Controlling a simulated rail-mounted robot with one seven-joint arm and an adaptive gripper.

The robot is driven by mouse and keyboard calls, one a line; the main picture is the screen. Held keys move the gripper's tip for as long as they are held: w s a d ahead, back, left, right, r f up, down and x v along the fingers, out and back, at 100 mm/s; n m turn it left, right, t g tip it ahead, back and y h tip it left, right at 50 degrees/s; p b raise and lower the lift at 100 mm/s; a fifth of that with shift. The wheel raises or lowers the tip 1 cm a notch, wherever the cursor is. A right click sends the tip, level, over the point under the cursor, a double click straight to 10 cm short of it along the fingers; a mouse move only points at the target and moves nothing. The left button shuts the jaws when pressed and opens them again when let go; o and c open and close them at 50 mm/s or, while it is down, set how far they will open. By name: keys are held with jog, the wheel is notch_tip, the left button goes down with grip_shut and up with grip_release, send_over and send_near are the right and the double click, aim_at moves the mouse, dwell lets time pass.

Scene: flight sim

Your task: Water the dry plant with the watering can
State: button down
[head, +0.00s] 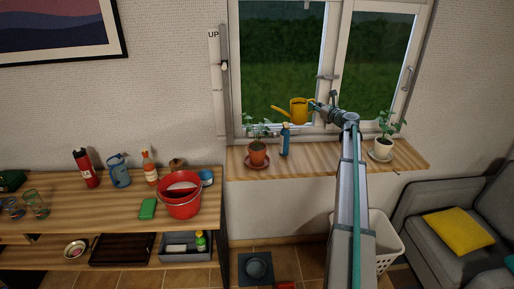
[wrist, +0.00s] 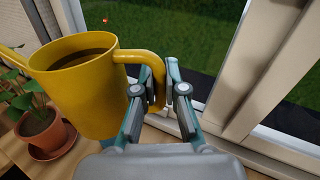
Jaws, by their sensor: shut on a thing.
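The yellow watering can (head: 299,111) is in the air in front of the window, above the sill, its spout pointing left. In the wrist view the can (wrist: 90,90) looks nearly upright and has dark liquid or a dark inside at its open top. My gripper (wrist: 165,88) is shut on the can's handle. A plant in a terracotta pot (head: 258,154) stands on the left of the sill, below and left of the can; its pot (wrist: 45,135) also shows in the wrist view. A second plant in a white pot (head: 383,147) stands on the right of the sill. I cannot tell which soil is dry.
A blue spray bottle (head: 284,140) stands on the wooden sill (head: 330,160), right of the terracotta pot. The window frame (head: 232,75) is close behind the can. A shelf with a red bucket (head: 180,203) is at lower left. A white basket (head: 388,235) stands below the sill.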

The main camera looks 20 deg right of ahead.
jog(key=shift+w+d+m, duration=0.1)
jog(key=shift+d+m, duration=0.25)
jog(key=shift+m, duration=0.25)
jog(key=shift+d+r, duration=0.1)
jog(key=shift+r, duration=0.3)
jog(key=shift+r+p, duration=1)
jog(key=shift+r, duration=0.5)
jog(key=shift+f, duration=0.1)
